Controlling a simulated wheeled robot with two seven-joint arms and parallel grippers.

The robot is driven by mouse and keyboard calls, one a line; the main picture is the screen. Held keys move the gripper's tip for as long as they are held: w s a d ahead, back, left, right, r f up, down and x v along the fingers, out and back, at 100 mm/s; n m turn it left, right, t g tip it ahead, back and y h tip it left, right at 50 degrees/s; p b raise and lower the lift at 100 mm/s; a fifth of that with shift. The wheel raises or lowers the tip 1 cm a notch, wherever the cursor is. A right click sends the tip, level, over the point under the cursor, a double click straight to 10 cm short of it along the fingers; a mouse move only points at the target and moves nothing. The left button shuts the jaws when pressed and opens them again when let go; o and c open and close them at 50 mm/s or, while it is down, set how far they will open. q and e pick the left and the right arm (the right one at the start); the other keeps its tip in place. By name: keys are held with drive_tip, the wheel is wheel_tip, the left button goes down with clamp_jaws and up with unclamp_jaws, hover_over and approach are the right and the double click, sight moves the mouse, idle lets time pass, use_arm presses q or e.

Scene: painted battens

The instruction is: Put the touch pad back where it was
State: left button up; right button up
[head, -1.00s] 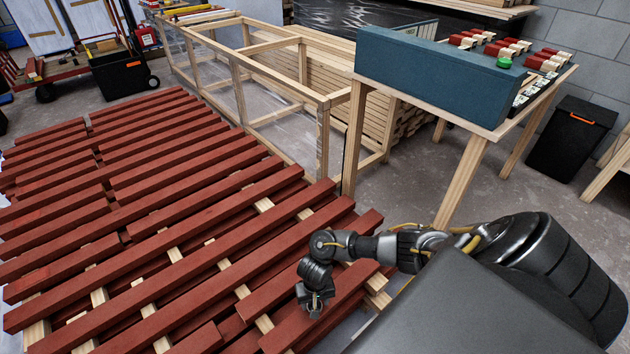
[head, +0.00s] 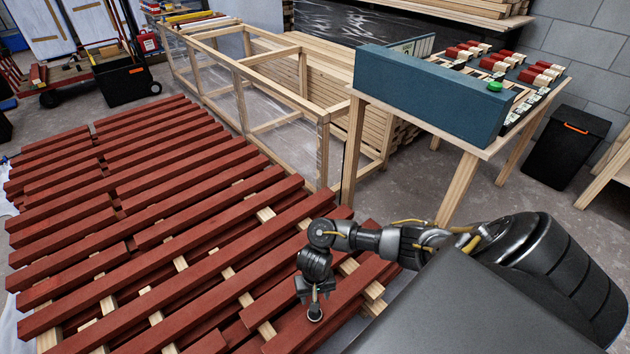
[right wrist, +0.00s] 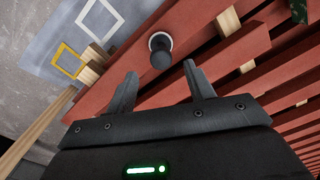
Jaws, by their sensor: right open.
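The touch pad (head: 315,313) is a small dark knob with a pale-rimmed round foot. It appears to stand upright on a red batten at the front right of the stack. In the right wrist view, the touch pad (right wrist: 161,53) is just beyond and between the fingertips, with its knob facing the camera. My right gripper (head: 315,292) is directly above it. In the right wrist view, my right gripper (right wrist: 160,75) is open, with a gap between its fingers and the pad. My left gripper is out of view.
Red battens (head: 150,230) lie in stacked rows across pale spacers. A wooden stand (head: 355,140) carries a blue-green box (head: 430,90), a green button (head: 495,86) and red and pale blocks. The right wrist view shows a white square outline (right wrist: 100,19) and a yellow one (right wrist: 66,60).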

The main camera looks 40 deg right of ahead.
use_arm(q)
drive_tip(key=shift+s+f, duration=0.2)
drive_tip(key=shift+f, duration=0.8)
use_arm(e)
drive_tip(key=shift+r, duration=0.7)
drive_tip(key=s+a+f+n+t+y, duration=0.1)
drive_tip(key=s+a+n+t, duration=0.15)
drive_tip(key=a, duration=0.35)
drive_tip(key=s+a+f+n+t+y, duration=0.1)
drive_tip(key=a+f+n+y, duration=0.15)
drive_tip(key=a, duration=0.45)
drive_tip(key=s+d+f+n+h, duration=0.1)
drive_tip(key=s+d+n+h, duration=0.1)
drive_tip(key=s+d, duration=0.5)
drive_tip(key=s+h, duration=0.1)
drive_tip(key=s, duration=0.2)
drive_tip(key=shift+s+d+f+n+g, duration=0.15)
drive_tip(key=shift+n+g, duration=0.15)
drive_tip(key=shift+g, duration=0.05)
use_arm(q)
drive_tip(key=shift+p, duration=0.35)
